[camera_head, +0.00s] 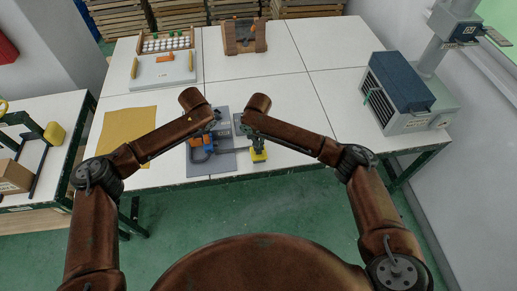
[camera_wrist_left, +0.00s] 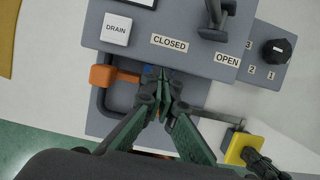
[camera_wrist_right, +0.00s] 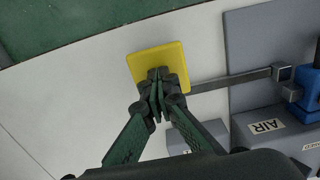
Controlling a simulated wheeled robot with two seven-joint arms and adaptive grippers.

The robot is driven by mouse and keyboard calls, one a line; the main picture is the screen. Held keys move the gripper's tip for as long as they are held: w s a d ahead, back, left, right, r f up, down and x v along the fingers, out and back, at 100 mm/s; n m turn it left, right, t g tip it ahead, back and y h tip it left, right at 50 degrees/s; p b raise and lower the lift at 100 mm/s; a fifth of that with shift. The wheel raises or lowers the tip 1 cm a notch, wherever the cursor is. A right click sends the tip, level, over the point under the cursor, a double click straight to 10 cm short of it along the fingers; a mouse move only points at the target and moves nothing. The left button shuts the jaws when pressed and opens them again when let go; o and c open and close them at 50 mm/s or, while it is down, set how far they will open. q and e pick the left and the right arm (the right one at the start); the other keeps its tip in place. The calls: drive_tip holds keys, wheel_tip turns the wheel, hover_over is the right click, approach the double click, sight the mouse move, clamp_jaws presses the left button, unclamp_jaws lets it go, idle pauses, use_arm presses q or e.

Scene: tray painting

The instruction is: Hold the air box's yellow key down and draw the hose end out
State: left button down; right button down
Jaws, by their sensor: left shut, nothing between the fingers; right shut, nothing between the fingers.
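The grey air box (camera_wrist_left: 190,62) carries DRAIN, CLOSED and OPEN labels, a dark lever (camera_wrist_left: 216,24) and a numbered knob (camera_wrist_left: 276,50). The yellow key (camera_wrist_right: 150,58) sits on a flat metal arm (camera_wrist_right: 232,80). My right gripper (camera_wrist_right: 158,82) is shut and empty, its tips over the key; whether they press it I cannot tell. My left gripper (camera_wrist_left: 165,88) is shut and empty at the box's front edge, beside a blue fitting (camera_wrist_left: 148,71) and an orange piece (camera_wrist_left: 103,75) on a dark bent tube. The tips hide part of the fitting, and I cannot make out the hose end.
A grey base plate (camera_head: 222,166) lies under the front of the box. A tan cloth (camera_head: 122,135) lies to the left. A large grey and blue unit (camera_head: 402,90) stands at the right. Trays and a wooden holder (camera_head: 243,35) stand at the back. The right-middle tabletop is clear.

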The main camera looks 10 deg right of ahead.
sight(206, 137)
use_arm(q)
drive_tip(key=shift+s, duration=2.75)
use_arm(e)
drive_tip(key=shift+s+f, duration=0.1)
use_arm(q)
drive_tip(key=shift+w+r, duration=0.1)
drive_tip(key=shift+w, duration=0.75)
drive_tip(key=shift+r, duration=4.4)
